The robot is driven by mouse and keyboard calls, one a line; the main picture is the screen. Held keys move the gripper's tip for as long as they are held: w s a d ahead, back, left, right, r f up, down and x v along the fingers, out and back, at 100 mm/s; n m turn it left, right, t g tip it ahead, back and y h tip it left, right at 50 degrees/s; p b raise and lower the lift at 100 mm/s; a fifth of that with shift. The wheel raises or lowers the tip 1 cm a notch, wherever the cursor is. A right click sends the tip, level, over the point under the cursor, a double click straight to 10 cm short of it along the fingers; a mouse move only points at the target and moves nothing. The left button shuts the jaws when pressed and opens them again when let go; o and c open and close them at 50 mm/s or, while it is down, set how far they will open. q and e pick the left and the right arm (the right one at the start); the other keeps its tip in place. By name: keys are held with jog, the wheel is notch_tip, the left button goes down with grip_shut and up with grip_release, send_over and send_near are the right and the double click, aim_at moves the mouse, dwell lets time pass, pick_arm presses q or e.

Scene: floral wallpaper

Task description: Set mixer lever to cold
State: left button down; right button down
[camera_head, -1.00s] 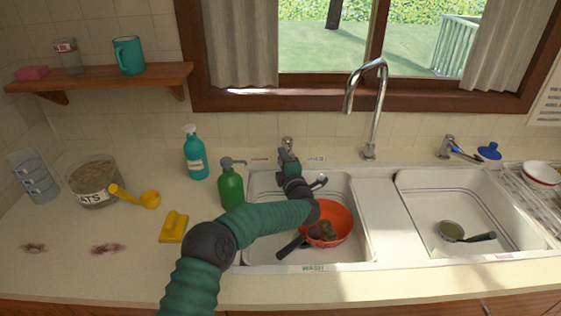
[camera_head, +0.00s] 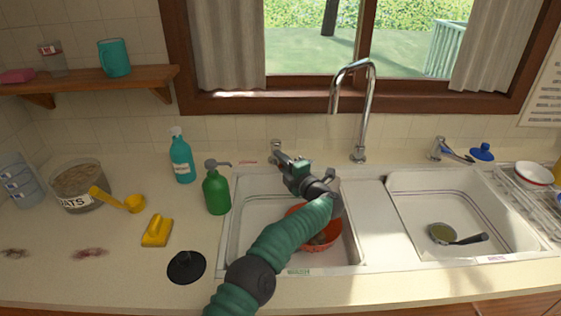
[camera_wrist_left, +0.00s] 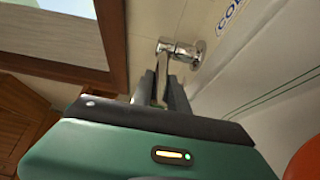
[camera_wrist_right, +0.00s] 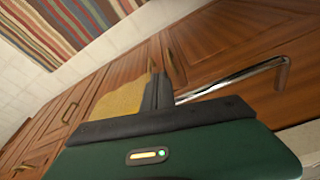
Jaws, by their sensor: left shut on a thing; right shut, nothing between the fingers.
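A chrome mixer tap (camera_head: 275,146) stands behind the left sink basin. In the left wrist view its round body (camera_wrist_left: 191,51) and slim chrome lever (camera_wrist_left: 163,66) show. My left gripper (camera_head: 283,158) reaches over the basin to this tap. In the left wrist view its two dark fingers (camera_wrist_left: 163,88) are shut on the lever, one on each side. A partly cut-off label with blue letters starting "CO" (camera_wrist_left: 229,17) is beside the tap. My right gripper (camera_wrist_right: 157,88) is shut and empty in front of wooden cabinets, outside the head view.
A tall curved faucet (camera_head: 365,110) stands between the basins, right of my left gripper. An orange bowl (camera_head: 334,232) lies in the left basin under my arm. A green pump bottle (camera_head: 216,190) stands left of the basin. A metal bar (camera_wrist_right: 240,78) is near my right gripper.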

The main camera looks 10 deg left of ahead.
pick_arm(q)
jog(key=c, duration=1.3)
grip_release()
jog(key=shift+w+d+f, duration=0.1)
jog(key=shift+w+f, duration=0.1)
jog(key=shift+s+r, duration=0.1)
jog(key=shift+s+d, duration=0.1)
jog(key=v, duration=1.6)
jog(key=shift+s+d, duration=0.2)
